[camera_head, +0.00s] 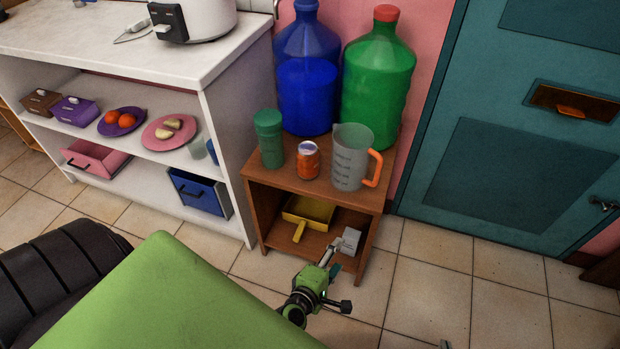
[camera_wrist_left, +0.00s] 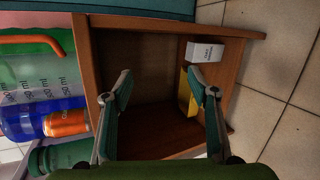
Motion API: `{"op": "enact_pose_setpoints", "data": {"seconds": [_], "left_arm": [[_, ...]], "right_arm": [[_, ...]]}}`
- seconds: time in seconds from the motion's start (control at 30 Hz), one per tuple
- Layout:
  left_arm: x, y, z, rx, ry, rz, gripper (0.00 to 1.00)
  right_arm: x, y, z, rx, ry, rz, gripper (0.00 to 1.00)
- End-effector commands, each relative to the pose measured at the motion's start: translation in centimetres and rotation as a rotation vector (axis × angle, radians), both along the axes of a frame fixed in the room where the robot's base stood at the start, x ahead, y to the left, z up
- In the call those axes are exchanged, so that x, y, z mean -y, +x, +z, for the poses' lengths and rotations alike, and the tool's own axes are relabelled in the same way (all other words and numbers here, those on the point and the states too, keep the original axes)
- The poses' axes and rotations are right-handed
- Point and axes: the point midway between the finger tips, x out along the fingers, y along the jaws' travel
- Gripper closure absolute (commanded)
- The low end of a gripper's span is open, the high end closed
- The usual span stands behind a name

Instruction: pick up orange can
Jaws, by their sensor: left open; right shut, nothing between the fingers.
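The orange can (camera_head: 307,161) stands upright on top of the small wooden shelf (camera_head: 261,180), between a green lidded tumbler (camera_head: 271,145) and a clear measuring jug (camera_head: 346,165). In the left wrist view the can (camera_wrist_left: 66,123) appears sideways at the left. My left gripper (camera_head: 334,259) is open and empty, low in front of the shelf, below and apart from the can. Its two fingers (camera_wrist_left: 162,86) face the lower compartment in the wrist view. Of my right gripper (camera_head: 445,344) only a small tip shows at the bottom edge.
A yellow dustpan (camera_head: 309,213) and a white box (camera_head: 350,240) lie in the lower compartment. Blue (camera_head: 305,90) and green (camera_head: 378,90) large bottles stand behind the can. A white shelf unit (camera_head: 228,150) stands left. Tiled floor to the right is clear.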

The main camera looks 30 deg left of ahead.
Motion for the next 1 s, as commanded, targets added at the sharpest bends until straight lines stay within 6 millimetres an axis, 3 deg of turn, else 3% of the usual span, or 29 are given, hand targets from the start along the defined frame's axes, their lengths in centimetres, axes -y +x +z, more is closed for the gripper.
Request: {"op": "enact_pose_setpoints", "data": {"seconds": [0.1, 0.2, 0.4, 0.5, 0.67, 0.8, 1.0], "left_arm": [[-3.4, 2.9, 3.9, 0.2, -0.336, 0.238, 0.46], [-6.4, 3.7, 7.9, 0.353, -0.62, 0.394, 0.46], [-10.8, 3.0, 13.2, 0.574, -1.061, 0.568, 0.46], [-11.9, 2.6, 14.6, 0.629, -1.184, 0.601, 0.46], [-12.9, 3.2, 15.7, 0.66, -1.257, 0.617, 0.46], [-14.0, 5.6, 15.9, 0.662, -1.257, 0.615, 0.46], [-15.5, 8.9, 15.7, 0.659, -1.255, 0.615, 0.46]], "right_arm": [[-1.0, 3.4, 4.4, 0.156, 0.035, 0.003, 1.0], [-1.4, 4.7, 9.5, 0.272, 0.062, 0.004, 1.0], [-1.6, 4.9, 17.7, 0.443, 0.102, 0.007, 1.0], [-1.6, 4.5, 20.1, 0.487, 0.112, 0.007, 1.0], [-1.4, 4.0, 21.1, 0.482, 0.109, 0.006, 1.0], [-1.0, 3.3, 19.6, 0.402, 0.09, 0.001, 1.0], [-0.9, 3.1, 18.9, 0.378, 0.084, 0.0, 1.0]]}}
